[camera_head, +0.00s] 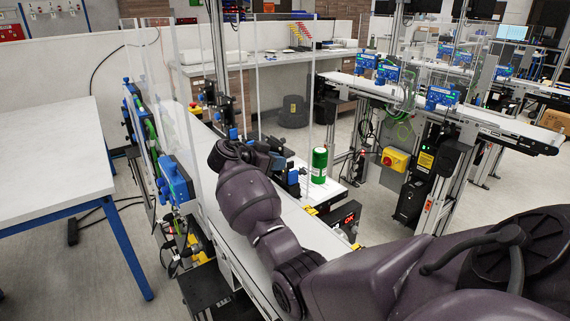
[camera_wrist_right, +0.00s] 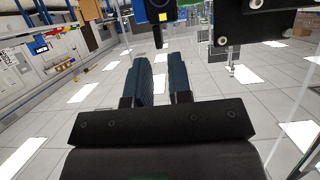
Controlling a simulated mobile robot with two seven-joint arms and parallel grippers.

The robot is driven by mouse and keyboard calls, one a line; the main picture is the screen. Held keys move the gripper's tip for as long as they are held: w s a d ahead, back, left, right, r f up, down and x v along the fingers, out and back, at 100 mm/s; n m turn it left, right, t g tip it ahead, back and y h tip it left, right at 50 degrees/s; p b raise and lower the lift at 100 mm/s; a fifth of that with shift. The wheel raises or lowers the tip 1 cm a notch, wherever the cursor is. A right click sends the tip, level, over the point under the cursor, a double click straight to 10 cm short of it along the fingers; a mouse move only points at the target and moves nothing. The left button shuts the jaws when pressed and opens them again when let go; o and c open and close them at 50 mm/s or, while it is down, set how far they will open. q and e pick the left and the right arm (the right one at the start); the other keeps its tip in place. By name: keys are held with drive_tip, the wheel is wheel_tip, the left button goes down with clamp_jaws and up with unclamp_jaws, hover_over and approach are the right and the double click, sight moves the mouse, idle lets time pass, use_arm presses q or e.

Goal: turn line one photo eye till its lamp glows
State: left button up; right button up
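In the head view my right arm reaches across the near conveyor (camera_head: 312,232), and the gripper (camera_head: 272,152) is close to small blue units (camera_head: 293,177). My left gripper is out of view.
A green cylinder (camera_head: 319,165) stands on a white surface beside the near conveyor. A red-lit display (camera_head: 348,217) is close to my forearm. Clear panels (camera_head: 185,110) rise along the left side. A white table (camera_head: 50,155) stands left; another conveyor (camera_head: 480,115) stands right.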

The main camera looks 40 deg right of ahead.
drive_tip(key=shift+v, duration=1.5)
drive_tip(key=shift+s+d, duration=0.1)
